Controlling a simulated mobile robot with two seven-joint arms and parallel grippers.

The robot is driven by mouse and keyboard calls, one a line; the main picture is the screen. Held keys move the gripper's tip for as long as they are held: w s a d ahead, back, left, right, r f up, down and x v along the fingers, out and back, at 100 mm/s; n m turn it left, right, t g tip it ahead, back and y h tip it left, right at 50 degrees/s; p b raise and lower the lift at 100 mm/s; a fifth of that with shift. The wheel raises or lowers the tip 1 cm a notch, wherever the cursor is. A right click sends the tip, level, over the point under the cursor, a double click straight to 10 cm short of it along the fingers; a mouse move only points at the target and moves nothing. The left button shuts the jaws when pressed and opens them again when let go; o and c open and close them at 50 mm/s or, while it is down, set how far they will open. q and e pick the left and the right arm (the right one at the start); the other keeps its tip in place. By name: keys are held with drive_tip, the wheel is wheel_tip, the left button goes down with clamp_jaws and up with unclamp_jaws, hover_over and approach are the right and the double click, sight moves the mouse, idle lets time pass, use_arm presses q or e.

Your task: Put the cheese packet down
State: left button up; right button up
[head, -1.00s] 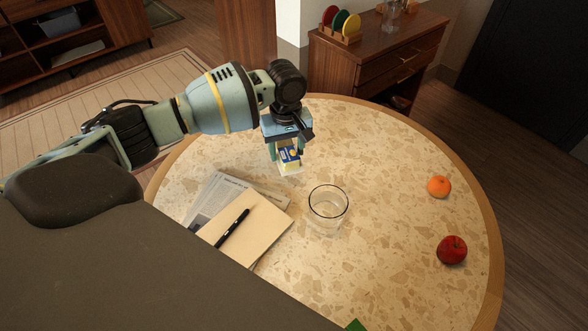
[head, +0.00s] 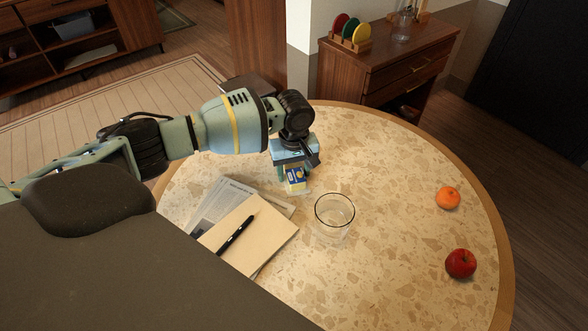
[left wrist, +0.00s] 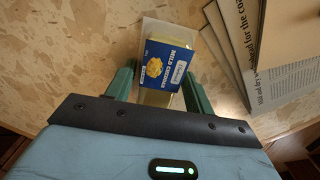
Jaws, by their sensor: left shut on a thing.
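The cheese packet (head: 295,178) is small, blue and yellow, and sits between the fingers of my left gripper (head: 293,180), low over the round table (head: 390,180). In the left wrist view the packet (left wrist: 167,67) shows its printed blue face, with the green fingers of my left gripper (left wrist: 158,88) on either side of it. A pale, flat edge shows around the packet there. I cannot tell whether the packet touches the tabletop. My right gripper is not in view.
A clear glass (head: 334,215) stands close to the right of the packet. A notebook (head: 255,240) with a pen (head: 235,235) lies on newspapers (head: 222,200) to the left. An orange (head: 447,198) and a red apple (head: 460,263) lie at the right. The table between is clear.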

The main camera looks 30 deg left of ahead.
sight(294, 170)
use_arm(q)
drive_tip(key=o, duration=1.2)
drive_tip(key=shift+r, duration=0.15)
wheel_tip(294, 170, up, 12)
drive_tip(key=shift+f+p, duration=0.1)
drive_tip(key=shift+p, duration=0.75)
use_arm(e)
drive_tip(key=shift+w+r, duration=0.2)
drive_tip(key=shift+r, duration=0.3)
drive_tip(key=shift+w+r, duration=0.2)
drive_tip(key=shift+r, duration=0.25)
